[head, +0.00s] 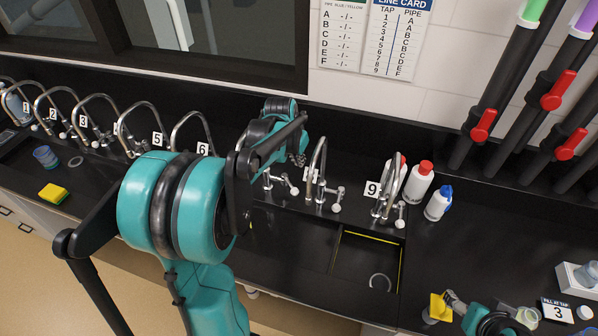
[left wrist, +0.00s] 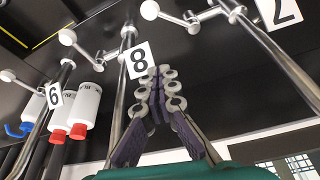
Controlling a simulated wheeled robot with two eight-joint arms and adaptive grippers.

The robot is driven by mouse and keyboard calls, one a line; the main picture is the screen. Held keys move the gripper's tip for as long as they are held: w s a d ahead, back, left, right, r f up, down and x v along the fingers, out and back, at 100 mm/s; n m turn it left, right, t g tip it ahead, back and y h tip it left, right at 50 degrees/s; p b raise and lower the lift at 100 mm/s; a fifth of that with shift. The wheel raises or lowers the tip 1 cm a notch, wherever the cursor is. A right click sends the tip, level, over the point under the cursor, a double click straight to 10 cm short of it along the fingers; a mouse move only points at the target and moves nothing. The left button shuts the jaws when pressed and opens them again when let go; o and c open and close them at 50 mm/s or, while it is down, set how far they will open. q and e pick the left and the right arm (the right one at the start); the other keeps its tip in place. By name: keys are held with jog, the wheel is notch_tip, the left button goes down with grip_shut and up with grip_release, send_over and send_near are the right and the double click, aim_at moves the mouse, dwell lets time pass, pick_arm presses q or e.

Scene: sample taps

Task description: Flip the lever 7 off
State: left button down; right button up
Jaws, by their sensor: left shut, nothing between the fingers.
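Tap 7 is partly hidden behind my left arm in the head view; its lever (head: 294,190) with a white knob shows just right of the arm. In the left wrist view the number 7 plate (left wrist: 283,10) is cut by the top right edge, and a lever with a white knob (left wrist: 150,10) reaches left from that tap. My left gripper (left wrist: 161,76) is shut and empty, its fingertips just below that lever in the picture; contact cannot be told. In the head view the left gripper (head: 298,158) is small, above the lever. My right gripper (head: 451,297) is at the bottom, by a yellow object (head: 438,308).
Tap 8 (left wrist: 131,40) stands close beside the left gripper; its lever knob (head: 336,208) is near. Tap 9 (head: 392,185) and white bottles (head: 420,182) are to the right. Taps 1 to 6 line the left. A sink opening (head: 365,262) lies in front of tap 9.

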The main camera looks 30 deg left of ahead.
aim_at(290, 184)
pick_arm(q)
notch_tip(290, 184, down, 10)
jog(key=b, duration=0.2)
jog(key=shift+s+r, duration=0.25)
jog(key=shift+s, duration=0.1)
pick_arm(e)
notch_tip(290, 184, down, 3)
jog(key=shift+r, duration=0.15)
pick_arm(q)
jog(key=shift+s+a, duration=0.1)
pick_arm(e)
jog(key=shift+d, duration=0.1)
